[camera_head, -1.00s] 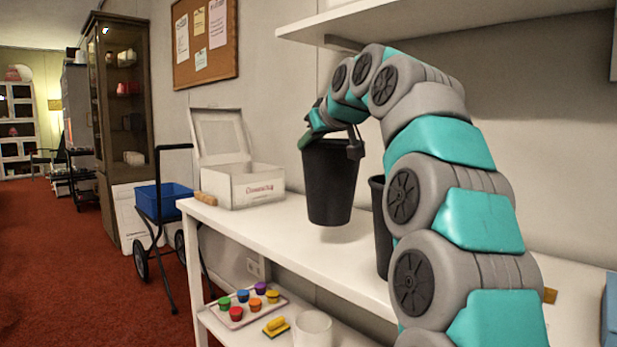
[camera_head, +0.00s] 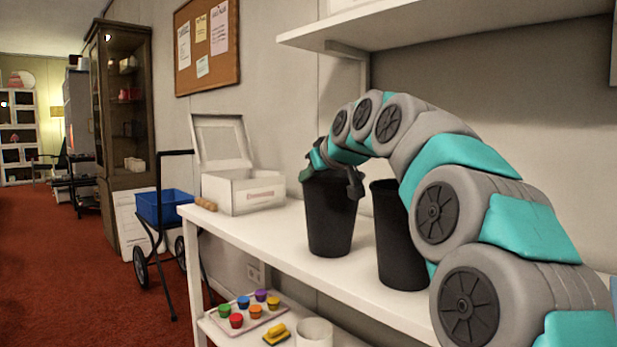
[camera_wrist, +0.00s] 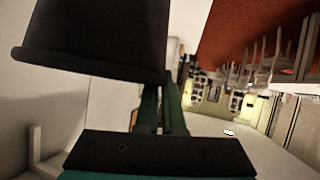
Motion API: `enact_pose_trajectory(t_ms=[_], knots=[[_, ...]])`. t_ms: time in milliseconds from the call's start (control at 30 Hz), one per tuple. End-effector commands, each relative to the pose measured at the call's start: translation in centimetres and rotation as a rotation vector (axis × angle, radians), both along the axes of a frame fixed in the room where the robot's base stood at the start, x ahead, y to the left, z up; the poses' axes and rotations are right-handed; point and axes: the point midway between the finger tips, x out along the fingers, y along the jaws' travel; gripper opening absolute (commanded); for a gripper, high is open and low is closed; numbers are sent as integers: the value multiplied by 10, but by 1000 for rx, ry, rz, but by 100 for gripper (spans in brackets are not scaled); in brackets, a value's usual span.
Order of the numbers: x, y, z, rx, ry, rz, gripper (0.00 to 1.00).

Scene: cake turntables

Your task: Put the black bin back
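Two black bins are at the white table. One black bin (camera_head: 330,220) is upright, its rim at my gripper (camera_head: 333,175), which comes in from above. It is at or just above the tabletop; I cannot tell if the base touches. The wrist view shows this bin (camera_wrist: 95,40) large at upper left, with my gripper's dark green fingers (camera_wrist: 161,100) close together beside its rim. They look shut on the rim, though the grip point is partly hidden. A second black bin (camera_head: 396,240) stands upright on the table just right of it, partly behind my arm.
A white open-lidded box (camera_head: 245,190) stands at the table's left end, beside a small brown object (camera_head: 206,204). A lower shelf holds a tray of coloured cups (camera_head: 232,328), a yellow item (camera_head: 276,334) and a white container (camera_head: 314,334). A wall shelf (camera_head: 440,22) hangs above.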

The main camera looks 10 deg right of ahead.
Motion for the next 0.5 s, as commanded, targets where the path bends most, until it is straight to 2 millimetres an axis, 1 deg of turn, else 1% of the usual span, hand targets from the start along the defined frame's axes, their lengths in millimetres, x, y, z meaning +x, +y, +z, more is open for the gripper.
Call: enact_pose_trajectory(t_ms=[233,267,300,500], knots=[[0,0,-1,-1,0,0,0],[0,0,-1,0,0,0,7],[0,0,-1,0,1,0,12],[0,0,-1,0,1,0,34]])
